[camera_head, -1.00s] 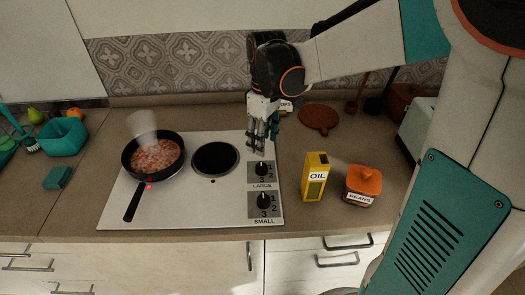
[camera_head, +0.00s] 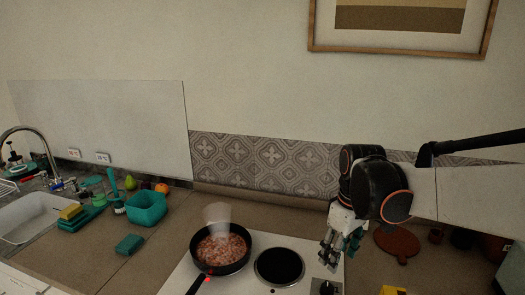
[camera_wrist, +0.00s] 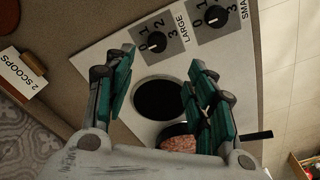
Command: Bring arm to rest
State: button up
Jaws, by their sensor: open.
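My gripper (camera_head: 342,247) hangs over the right rear of the white cooktop (camera_head: 306,248), fingers pointing down. In the wrist view its two green-padded fingers (camera_wrist: 158,98) are spread apart with nothing between them. The black pan (camera_head: 221,268) sits on the left burner, holding reddish-brown food (camera_head: 222,248) with steam above it. A red light shows by its handle. The right burner (camera_head: 280,266) is bare. In the wrist view the two knobs, LARGE (camera_wrist: 157,42) and SMALL (camera_wrist: 215,16), are visible.
A yellow box (camera_head: 392,290) is cut off at the bottom edge. A round brown board (camera_head: 397,243) lies right of my gripper. A teal container (camera_head: 146,208), a teal block (camera_head: 129,244) and a sink (camera_head: 32,217) are at left. A "2 SCOOPS" label (camera_wrist: 22,70) shows in the wrist view.

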jog(key=s+r+m+t, duration=0.2)
jog(key=s+m+t, duration=0.4)
jog(key=s, duration=0.7)
jog(key=shift+s+a+r+m+t, duration=0.15)
jog(key=shift+s+a+m+t, duration=0.05)
jog(key=shift+a+m+t, duration=0.2)
dwell(2.5)
